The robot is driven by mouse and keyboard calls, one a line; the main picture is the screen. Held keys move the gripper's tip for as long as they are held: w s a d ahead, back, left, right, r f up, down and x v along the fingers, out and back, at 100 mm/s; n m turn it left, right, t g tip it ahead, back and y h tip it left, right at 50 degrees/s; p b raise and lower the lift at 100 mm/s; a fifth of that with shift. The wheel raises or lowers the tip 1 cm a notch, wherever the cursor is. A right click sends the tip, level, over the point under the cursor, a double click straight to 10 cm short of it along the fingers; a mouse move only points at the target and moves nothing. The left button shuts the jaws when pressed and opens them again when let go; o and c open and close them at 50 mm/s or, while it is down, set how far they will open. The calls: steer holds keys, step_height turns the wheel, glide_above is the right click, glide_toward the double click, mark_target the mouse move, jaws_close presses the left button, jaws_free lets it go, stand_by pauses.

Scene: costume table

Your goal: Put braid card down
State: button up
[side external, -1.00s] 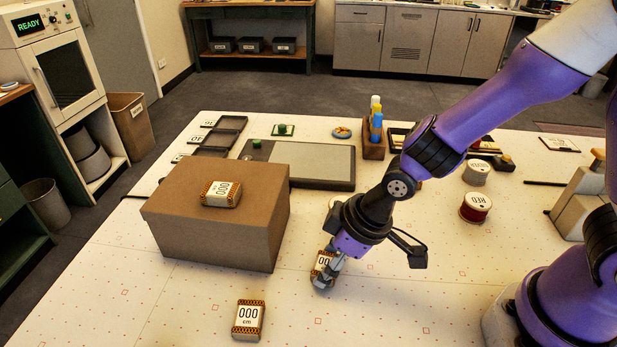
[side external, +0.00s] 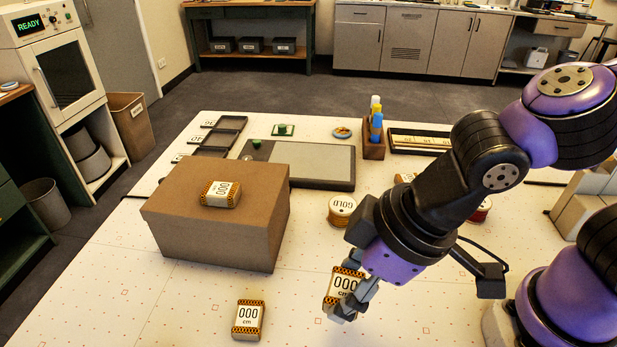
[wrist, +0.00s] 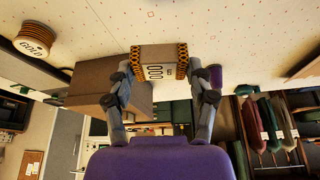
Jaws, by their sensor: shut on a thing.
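My gripper (side external: 347,303) is shut on a braid card (side external: 344,284), which has a white "000" label and orange-black patterned ends. It is held above the table near its front. In the wrist view the held card (wrist: 160,66) sits between both fingers. A second braid card (side external: 248,319) lies on the table to the left of my gripper, label up. A third braid card (side external: 220,193) lies on top of the brown box (side external: 210,235).
The gold spool (side external: 342,209) stands behind my gripper, right of the box. A grey board (side external: 318,163), dark trays (side external: 222,135) and a pen holder (side external: 374,147) are farther back. The white table (side external: 190,300) is bare around the lying card.

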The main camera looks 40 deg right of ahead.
steer(key=shift+s+r, duration=0.1)
steer(key=shift+r, duration=0.2)
steer(key=w+d+r+m+h, duration=0.1)
steer(key=w+d+r+m, duration=0.1)
steer(key=w+d, duration=0.3)
steer(key=w+d+r+m+t+h, duration=0.1)
steer(key=w+d+r+m, duration=0.15)
steer(key=d, duration=0.55)
steer(key=w+d+r+m, duration=0.2)
steer(key=w+d, duration=0.1)
steer(key=d, duration=0.3)
steer(key=w+a+r+n, duration=0.2)
steer(key=w+a+r, duration=0.2)
steer(key=w+a, duration=0.6)
steer(key=s+a+n+y, duration=0.1)
steer(key=s+a+n, duration=0.1)
steer(key=a, duration=1.3)
glide_above(229, 172)
steer(key=s, duration=0.2)
steer(key=f, duration=0.6)
steer(key=shift+w+d, duration=0.25)
steer(key=shift+f, duration=1.9)
